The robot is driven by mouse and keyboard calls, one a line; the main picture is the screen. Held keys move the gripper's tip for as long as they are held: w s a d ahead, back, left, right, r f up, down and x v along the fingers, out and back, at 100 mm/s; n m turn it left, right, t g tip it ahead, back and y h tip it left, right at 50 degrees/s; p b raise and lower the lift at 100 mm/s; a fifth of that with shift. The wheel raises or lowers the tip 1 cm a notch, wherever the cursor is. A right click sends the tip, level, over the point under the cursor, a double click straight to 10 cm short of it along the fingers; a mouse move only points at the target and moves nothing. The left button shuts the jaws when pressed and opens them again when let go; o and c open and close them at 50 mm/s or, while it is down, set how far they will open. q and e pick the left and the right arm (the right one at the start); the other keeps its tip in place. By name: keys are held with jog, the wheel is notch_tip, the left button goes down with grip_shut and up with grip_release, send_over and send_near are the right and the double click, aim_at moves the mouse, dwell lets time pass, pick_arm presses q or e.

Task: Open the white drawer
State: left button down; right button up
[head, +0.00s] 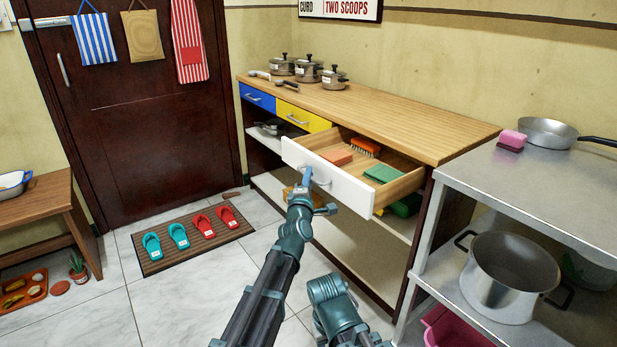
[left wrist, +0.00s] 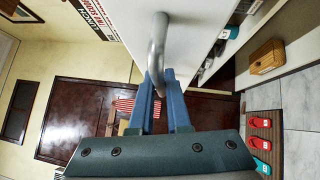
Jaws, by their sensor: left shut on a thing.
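The white drawer (head: 335,181) stands pulled out from the wooden counter, and its inside shows. In it lie an orange-brown block (head: 337,157), a brush with orange bristles (head: 366,146) and a green item (head: 384,173). My left gripper (head: 306,180) is at the drawer's front and shut on its grey handle. In the left wrist view the curved handle (left wrist: 157,45) runs between the blue fingers, with the white drawer front (left wrist: 195,30) beside it. My right gripper cannot be made out in either view.
The counter (head: 400,115) also has a blue drawer (head: 257,97) and a yellow drawer (head: 303,116), both shut. A metal rack (head: 545,190) with a large pot (head: 505,278) stands at the right. A mat with slippers (head: 190,236) lies on the open floor at the left.

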pick_arm(q)
jog(key=shift+s+a, duration=0.15)
jog(key=shift+s, duration=0.05)
jog(key=c, duration=0.9)
grip_release()
jog(key=s+a+f+b, duration=0.2)
jog(key=s, duration=1.1)
jog(key=shift+s, duration=0.25)
